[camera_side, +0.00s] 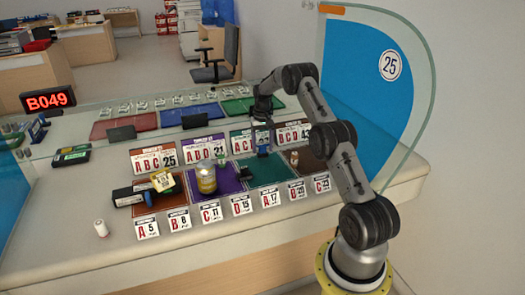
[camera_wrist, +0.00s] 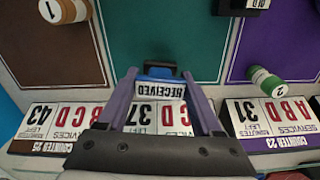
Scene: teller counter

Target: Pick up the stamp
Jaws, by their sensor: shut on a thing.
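The stamp (camera_wrist: 160,88) has a blue body, a dark top and a white label reading RECEIVED. My gripper (camera_wrist: 161,76) is shut on it, with one purple-grey finger at each side. In the side view the stamp (camera_side: 263,151) shows as a small blue block below my gripper (camera_side: 263,143), at the back edge of the green mat (camera_side: 268,173). Whether its base touches the counter cannot be told. In the wrist view it overlaps the counter card with C and 37 (camera_wrist: 150,117).
A yellow-labelled item (camera_side: 163,181) is farther left. Number cards line the mats' front and back.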

